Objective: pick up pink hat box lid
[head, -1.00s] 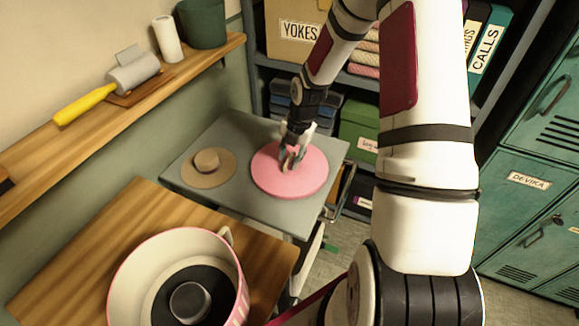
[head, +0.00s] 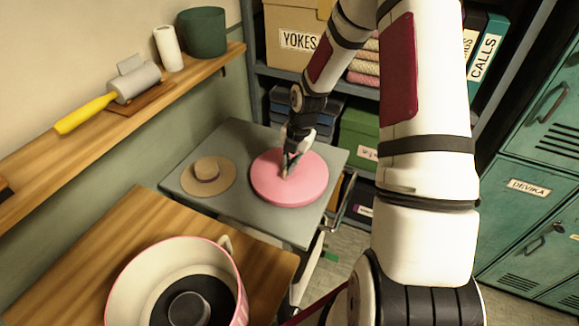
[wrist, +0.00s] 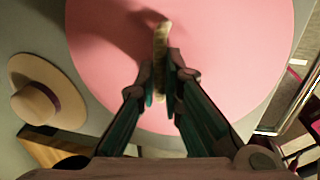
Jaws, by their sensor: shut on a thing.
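The pink hat box lid (head: 308,182) is a flat round disc lying on the grey top of a cart (head: 215,143). It also fills most of the wrist view (wrist: 225,45). A tan upright grip (wrist: 161,38) stands near its middle. My gripper (head: 289,168) is over the lid, pointing down. In the wrist view my gripper's fingers (wrist: 160,80) are closed on either side of the tan grip. The lid looks flat on the cart; I cannot see any gap under it.
A straw hat (head: 224,181) lies left of the lid on the cart. An open pink-rimmed hat box (head: 126,278) with a dark hat inside stands on the wooden table (head: 140,212) in front. Shelves with boxes (head: 298,40) rise behind; teal lockers (head: 540,187) stand right.

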